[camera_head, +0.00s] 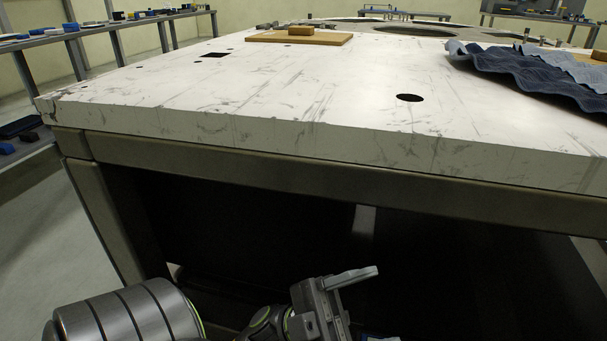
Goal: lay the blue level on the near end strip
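The white, scuffed turret plate (300,85) lies on a dark metal frame, and its near end strip (300,128) runs along the front edge, bare. I cannot make out the blue level for certain. My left gripper (352,300) is low at the bottom centre, below and in front of the plate. One flat grey finger shows; the other is not clearly visible, so its opening is unclear. A small bluish patch shows at the bottom edge beside it, too cut off to identify. My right gripper is out of view.
A wooden board with a block (300,38) lies at the back of the plate. Crumpled dark blue cloth (535,75) covers the right side. Round holes (410,98) open in the plate. A side table (100,27) at left holds several small blue items.

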